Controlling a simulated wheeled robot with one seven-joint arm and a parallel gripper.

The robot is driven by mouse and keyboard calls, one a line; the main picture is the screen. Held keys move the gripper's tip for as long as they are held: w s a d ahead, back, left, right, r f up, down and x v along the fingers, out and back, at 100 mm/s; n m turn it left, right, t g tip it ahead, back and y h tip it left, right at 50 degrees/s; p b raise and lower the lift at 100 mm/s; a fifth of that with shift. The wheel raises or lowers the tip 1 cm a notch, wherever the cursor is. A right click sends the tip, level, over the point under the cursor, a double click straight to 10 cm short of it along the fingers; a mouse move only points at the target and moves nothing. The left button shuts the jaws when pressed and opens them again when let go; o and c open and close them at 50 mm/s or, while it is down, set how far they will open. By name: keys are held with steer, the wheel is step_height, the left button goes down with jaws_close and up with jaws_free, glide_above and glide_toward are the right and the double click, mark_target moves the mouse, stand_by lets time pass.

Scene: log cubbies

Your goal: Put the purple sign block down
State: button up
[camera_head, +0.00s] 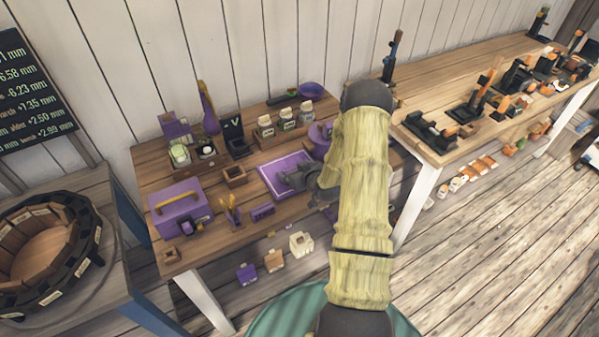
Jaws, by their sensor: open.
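A small purple block (262,212), which looks like the sign block, stands on the wooden table near its front edge. It is just in front of a flat purple mat with a pale border (268,168). My gripper (284,180) is open, low over the mat, behind and to the right of the block and apart from it. My arm comes from the lower right and hides part of the table's right side. The fingertips are small and dark, and I see nothing held between them.
A purple toolbox (179,208) stands at the table's front left, with a purple cup of tools (230,212) between it and the block. White jars (286,119) stand at the back. Small blocks (273,260) lie below the front edge. A second table (480,90) stands right.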

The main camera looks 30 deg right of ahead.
steer(key=shift+s+r, duration=0.1)
steer(key=shift+r, duration=0.05)
steer(key=shift+s+d+r, duration=0.1)
steer(key=shift+s+r, duration=0.05)
steer(key=shift+s, duration=0.15)
steer(key=b+v, duration=0.3)
steer(key=v, duration=0.8)
steer(key=shift+s, duration=0.1)
steer(key=shift+r, duration=0.1)
